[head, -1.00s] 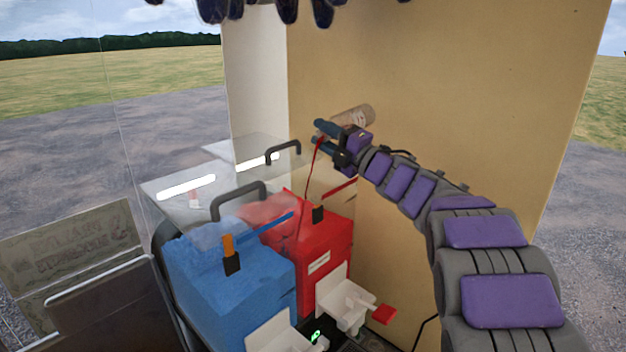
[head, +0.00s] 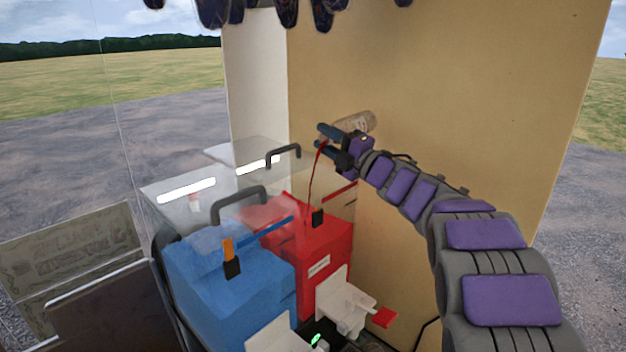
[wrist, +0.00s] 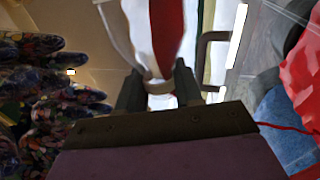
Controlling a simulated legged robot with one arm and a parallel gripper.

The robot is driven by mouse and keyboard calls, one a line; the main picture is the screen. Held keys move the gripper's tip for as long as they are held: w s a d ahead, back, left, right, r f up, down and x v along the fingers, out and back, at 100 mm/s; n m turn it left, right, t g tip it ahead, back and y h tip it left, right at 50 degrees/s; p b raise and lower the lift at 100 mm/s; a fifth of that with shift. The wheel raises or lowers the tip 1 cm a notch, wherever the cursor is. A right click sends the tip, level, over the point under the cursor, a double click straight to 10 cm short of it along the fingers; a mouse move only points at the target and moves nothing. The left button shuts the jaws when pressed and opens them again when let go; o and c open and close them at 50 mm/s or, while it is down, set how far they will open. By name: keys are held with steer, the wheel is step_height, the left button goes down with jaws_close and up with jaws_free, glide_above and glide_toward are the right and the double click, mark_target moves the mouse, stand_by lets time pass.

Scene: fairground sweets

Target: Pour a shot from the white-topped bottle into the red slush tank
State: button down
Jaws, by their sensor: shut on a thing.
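My gripper (head: 323,138) is shut on a bottle (head: 356,122) high above the red slush tank (head: 325,262), near the tan wall. The bottle looks pale and brownish in the head view and lies tipped nearly on its side. In the wrist view, it shows white with a red band (wrist: 167,30) between the fingers. I cannot make out its white top. A thin red stream (head: 312,180) falls from beside the gripper towards the top of the red tank; it also shows in the wrist view (wrist: 285,128). Where it lands is hard to see.
A blue tank (head: 225,285) stands left of the red one. Clear panels with dark handles (head: 238,198) lie behind the tanks. The tan wall (head: 440,100) is close behind my arm. Dark plush-like shapes (head: 290,12) hang overhead.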

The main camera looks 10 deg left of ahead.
steer(key=m+p, duration=0.1)
steer(key=r+m+p, duration=0.1)
steer(key=p, duration=0.1)
steer(key=shift+w+m+t+h, duration=0.1)
steer(key=shift+m+t+h, duration=0.2)
steer(key=shift+m+t, duration=0.1)
steer(key=shift+w+d+f+m+p, duration=0.1)
steer(key=shift+d+f+m+p, duration=0.1)
steer(key=shift+m+p, duration=0.4)
steer(key=shift+w+d+f, duration=0.15)
steer(key=shift+f, duration=0.15)
steer(key=shift+w+d+m+t+h+p, duration=0.15)
steer(key=shift+m+t+h+p, duration=0.15)
steer(key=shift+p, duration=0.45)
steer(key=shift+w+f+m, duration=0.1)
steer(key=shift+f+m, duration=0.05)
steer(key=shift+m, duration=0.15)
